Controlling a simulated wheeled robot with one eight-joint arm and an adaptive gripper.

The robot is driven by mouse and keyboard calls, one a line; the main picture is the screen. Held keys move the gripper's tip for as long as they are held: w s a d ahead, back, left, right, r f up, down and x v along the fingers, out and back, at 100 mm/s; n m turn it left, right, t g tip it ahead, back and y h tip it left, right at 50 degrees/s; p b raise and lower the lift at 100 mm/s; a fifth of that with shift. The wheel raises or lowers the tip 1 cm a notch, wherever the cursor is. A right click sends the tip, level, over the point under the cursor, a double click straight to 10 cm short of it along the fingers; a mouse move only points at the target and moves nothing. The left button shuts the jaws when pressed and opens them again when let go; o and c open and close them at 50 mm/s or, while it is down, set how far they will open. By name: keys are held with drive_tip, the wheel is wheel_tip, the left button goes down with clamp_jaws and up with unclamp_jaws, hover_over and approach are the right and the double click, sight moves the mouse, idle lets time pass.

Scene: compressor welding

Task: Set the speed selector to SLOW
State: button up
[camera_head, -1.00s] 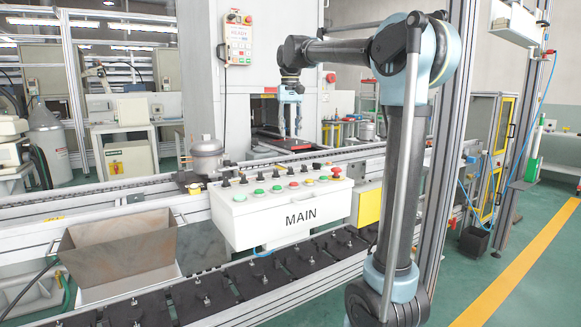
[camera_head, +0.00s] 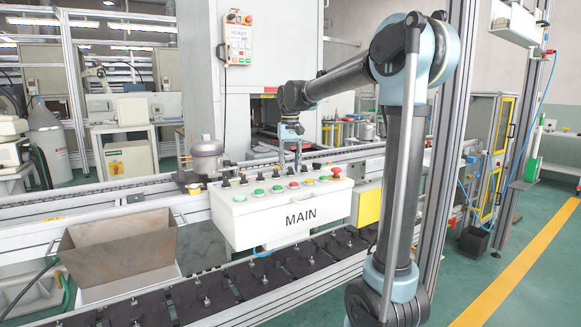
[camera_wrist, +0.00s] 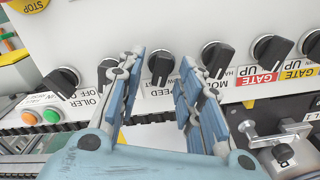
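The white control box marked MAIN (camera_head: 250,222) carries a row of black selector knobs along its back and coloured buttons in front. In the wrist view the panel's lettering is upside down. A black selector knob (camera_wrist: 160,64) stands above a partly hidden label that reads "PEED". My gripper (camera_wrist: 162,82) is open, with one blue finger on each side of this knob. Whether the fingers touch it, I cannot tell. In the head view my gripper (camera_head: 297,163) points down at the back of the box. The knob's slow and fast marks are not readable.
The mode knob (camera_wrist: 217,58) sits close to the right finger, with the gate knob (camera_wrist: 270,49) further right. The oiler knob (camera_wrist: 62,80) is at left, and another knob (camera_wrist: 107,71) is partly hidden by the left finger. An open metal box (camera_head: 120,248) stands left of MAIN.

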clamp_jaws()
drive_tip(key=shift+n, duration=0.3)
drive_tip(key=n, duration=0.3)
drive_tip(key=shift+n, duration=2.6)
unclamp_jaws()
